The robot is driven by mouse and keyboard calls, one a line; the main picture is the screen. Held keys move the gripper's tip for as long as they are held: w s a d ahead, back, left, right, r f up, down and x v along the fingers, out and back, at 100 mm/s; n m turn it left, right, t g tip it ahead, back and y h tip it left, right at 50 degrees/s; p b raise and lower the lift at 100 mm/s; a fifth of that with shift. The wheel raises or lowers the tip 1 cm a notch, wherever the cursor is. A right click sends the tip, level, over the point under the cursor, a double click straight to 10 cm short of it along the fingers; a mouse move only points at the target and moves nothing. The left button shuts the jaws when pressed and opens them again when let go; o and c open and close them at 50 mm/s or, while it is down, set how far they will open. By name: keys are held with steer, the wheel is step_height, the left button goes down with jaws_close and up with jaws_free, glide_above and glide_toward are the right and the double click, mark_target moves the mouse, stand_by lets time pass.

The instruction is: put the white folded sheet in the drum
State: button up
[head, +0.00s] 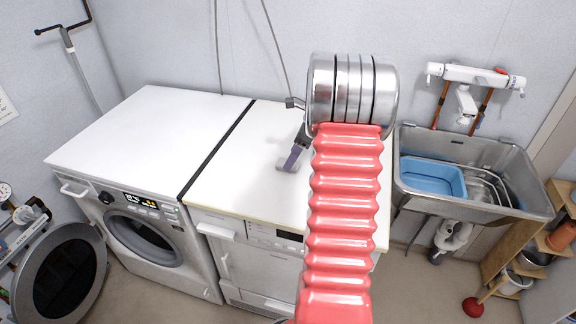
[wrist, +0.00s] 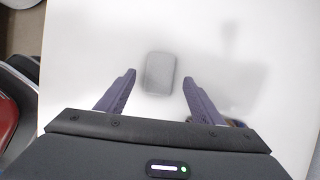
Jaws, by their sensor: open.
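A small pale grey-white block with rounded corners, seemingly the folded sheet (wrist: 158,70), lies on the white machine top in the wrist view. My gripper (wrist: 159,78) is open, with its two purple fingers either side of it and gaps on both sides. I cannot tell its height above the top. In the head view my gripper (head: 292,158) is low over the right machine's top, partly hidden by my arm. The left front-loading machine has a dark round opening, seemingly the drum (head: 146,236); its inside is hard to see.
A large round door (head: 66,270) stands out at the lower left, apparently swung open. The left machine's white top (head: 150,130) is clear. A metal sink (head: 520,190) with a blue basin (head: 430,178) is at right.

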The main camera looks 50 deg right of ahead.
steer(key=shift+x, duration=1.25)
steer(key=shift+c, duration=0.5)
steer(key=c, duration=1.1)
steer(key=shift+r, duration=0.1)
step_height(320, 180, up, 10)
steer(key=shift+a, duration=0.15)
